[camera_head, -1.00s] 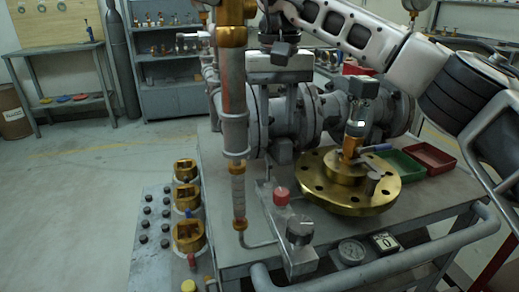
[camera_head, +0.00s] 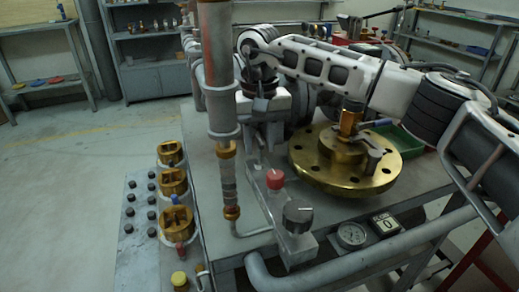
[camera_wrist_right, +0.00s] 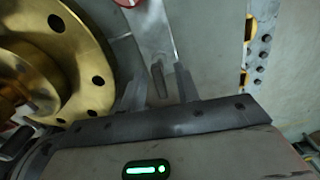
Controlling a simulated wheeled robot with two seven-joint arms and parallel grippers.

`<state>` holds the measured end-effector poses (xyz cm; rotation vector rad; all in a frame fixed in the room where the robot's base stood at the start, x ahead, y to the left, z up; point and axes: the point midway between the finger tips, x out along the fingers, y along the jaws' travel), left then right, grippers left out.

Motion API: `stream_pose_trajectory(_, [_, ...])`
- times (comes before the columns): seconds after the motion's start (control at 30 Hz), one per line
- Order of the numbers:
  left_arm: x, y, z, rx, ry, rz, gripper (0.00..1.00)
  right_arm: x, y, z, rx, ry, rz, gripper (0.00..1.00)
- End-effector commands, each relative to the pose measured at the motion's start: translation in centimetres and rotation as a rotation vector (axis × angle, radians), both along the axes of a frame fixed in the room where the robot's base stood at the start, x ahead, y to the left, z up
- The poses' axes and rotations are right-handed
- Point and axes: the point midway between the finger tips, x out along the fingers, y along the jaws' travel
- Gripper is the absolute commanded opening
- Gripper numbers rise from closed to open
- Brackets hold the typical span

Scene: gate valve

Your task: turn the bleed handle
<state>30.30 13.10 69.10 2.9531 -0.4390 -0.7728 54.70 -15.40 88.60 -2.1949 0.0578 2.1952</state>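A grey block (camera_head: 286,222) on the bench carries a red knob (camera_head: 274,179) and a dark knob (camera_head: 298,214); I cannot tell for certain which part is the bleed handle. A small grey lever-like piece shows in the right wrist view (camera_wrist_right: 158,80), at the end of the block. My right gripper (camera_head: 261,106) points down above the block's far end. In the right wrist view its two fingers (camera_wrist_right: 158,92) stand apart, with the lever-like piece seen between them; contact cannot be told. My left gripper is not in view.
A brass flange (camera_head: 330,178) with an upright stem lies right of the block. A vertical pipe (camera_head: 219,90) stands close left of my right gripper. Brass fittings (camera_head: 176,220) stand at left.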

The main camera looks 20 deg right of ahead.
Motion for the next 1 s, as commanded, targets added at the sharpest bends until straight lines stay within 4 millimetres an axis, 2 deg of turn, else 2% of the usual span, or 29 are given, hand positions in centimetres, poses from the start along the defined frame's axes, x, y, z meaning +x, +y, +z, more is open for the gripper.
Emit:
stream_pose_trajectory(0.03, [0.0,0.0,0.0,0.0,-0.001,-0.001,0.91,0.0,0.0,-0.7,-0.001,0.002,-0.001,0.32])
stream_pose_trajectory(0.2, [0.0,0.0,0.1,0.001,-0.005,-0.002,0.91,0.0,0.0,-1.8,0.001,0.001,-0.001,0.32])
stream_pose_trajectory(0.5, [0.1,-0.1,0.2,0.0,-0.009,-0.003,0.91,0.0,0.0,-2.0,0.0,0.0,-0.001,0.32])
stream_pose_trajectory(0.6, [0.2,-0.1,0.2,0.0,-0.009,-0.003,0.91,0.0,0.0,-1.9,0.0,0.0,-0.001,0.04])
stream_pose_trajectory(0.63, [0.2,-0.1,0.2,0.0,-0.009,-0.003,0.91,0.0,0.0,-1.9,0.0,0.0,-0.001,0.0])
stream_pose_trajectory(1.0, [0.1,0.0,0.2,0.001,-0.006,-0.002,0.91,0.0,0.0,-1.8,0.0,0.0,-0.03,0.0])
